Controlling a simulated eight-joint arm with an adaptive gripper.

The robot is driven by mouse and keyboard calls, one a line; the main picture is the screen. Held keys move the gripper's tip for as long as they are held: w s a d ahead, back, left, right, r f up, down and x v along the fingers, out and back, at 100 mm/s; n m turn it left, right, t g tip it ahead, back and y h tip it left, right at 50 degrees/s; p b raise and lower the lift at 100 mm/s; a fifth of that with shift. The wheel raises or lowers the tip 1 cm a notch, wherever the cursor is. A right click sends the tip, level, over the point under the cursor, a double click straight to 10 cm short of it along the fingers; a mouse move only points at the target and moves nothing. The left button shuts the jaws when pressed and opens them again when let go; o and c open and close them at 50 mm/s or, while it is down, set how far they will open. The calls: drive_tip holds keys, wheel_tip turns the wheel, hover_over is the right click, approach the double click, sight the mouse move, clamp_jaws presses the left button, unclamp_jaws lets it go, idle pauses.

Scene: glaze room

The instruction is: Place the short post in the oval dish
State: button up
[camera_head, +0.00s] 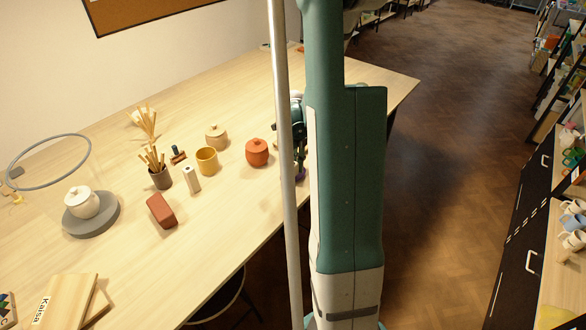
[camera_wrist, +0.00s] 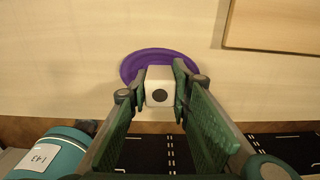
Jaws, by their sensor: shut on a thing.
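My gripper (camera_wrist: 160,90) is shut on a pale, square-topped post (camera_wrist: 160,74) with a dark round spot on its end. The post sits between the two green fingers in the wrist view. A purple oval dish (camera_wrist: 150,54) shows behind and around the post, partly hidden by it and the fingers. Whether the post touches the dish or is above it, I cannot tell. In the head view my arm and a grey pole hide most of the gripper and the post.
Another pale post (camera_head: 192,179) stands on the table near a yellow cup (camera_head: 207,160). An orange lidded jar (camera_head: 257,152) is the nearest thing left of my arm. A red-brown block (camera_head: 161,211) and a white lidded pot (camera_head: 82,202) are farther left.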

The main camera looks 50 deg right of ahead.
sight(293, 163)
drive_tip(key=shift+s+a+f+b, duration=0.1)
drive_tip(key=shift+f+b, duration=0.5)
drive_tip(key=shift+b, duration=0.05)
drive_tip(key=o, duration=0.9)
drive_tip(key=shift+f, duration=0.15)
drive_tip(key=shift+r, duration=0.25)
drive_tip(key=shift+r+p, duration=0.6)
drive_tip(key=shift+p, duration=0.15)
drive_tip(key=shift+r, duration=5.9)
